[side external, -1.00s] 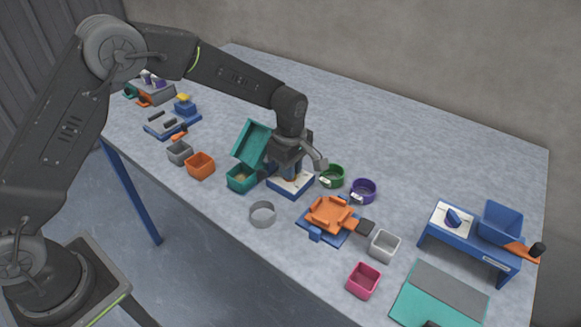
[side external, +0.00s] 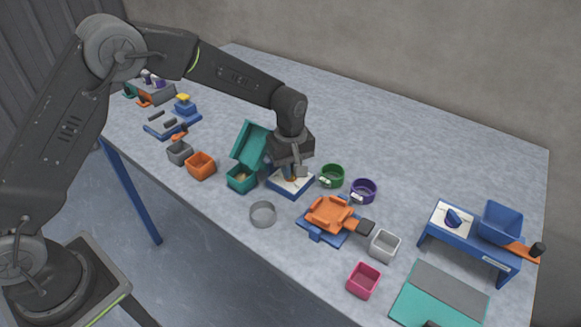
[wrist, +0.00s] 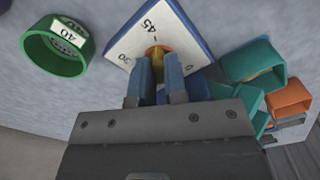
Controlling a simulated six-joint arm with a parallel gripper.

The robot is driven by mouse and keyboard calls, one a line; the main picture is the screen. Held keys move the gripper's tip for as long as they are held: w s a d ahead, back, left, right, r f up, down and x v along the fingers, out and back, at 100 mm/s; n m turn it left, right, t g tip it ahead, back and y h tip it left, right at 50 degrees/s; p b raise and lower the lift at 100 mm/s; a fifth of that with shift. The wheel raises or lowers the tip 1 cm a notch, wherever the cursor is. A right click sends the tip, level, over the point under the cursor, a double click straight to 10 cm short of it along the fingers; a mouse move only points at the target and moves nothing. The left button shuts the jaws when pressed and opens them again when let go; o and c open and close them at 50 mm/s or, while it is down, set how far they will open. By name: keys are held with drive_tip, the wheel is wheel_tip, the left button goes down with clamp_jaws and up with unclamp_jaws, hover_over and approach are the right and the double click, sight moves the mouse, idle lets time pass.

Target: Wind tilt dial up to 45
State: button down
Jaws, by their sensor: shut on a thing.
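The tilt dial unit (side external: 279,186) is a blue base with a white face, in the middle of the table. In the wrist view its white face (wrist: 128,45) carries the marks 30, 45 and 0. An orange and yellow knob (wrist: 157,52) stands on the face. My gripper (wrist: 158,75) is shut on this knob, with a blue finger on each side. The pointer is hidden by the fingers, so I cannot tell its reading. In the side view my gripper (side external: 293,176) is over the dial and hides much of it.
A green ring labelled 40 (wrist: 57,46) and a purple ring (side external: 364,190) stand right of the dial. A teal lidded box (side external: 241,179) is close on its left.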

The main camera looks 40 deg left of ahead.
drive_tip(key=c, duration=1.2)
unclamp_jaws()
drive_tip(key=shift+o, duration=0.2)
wheel_tip(320, 180, up, 14)
drive_tip(key=shift+f, duration=0.1)
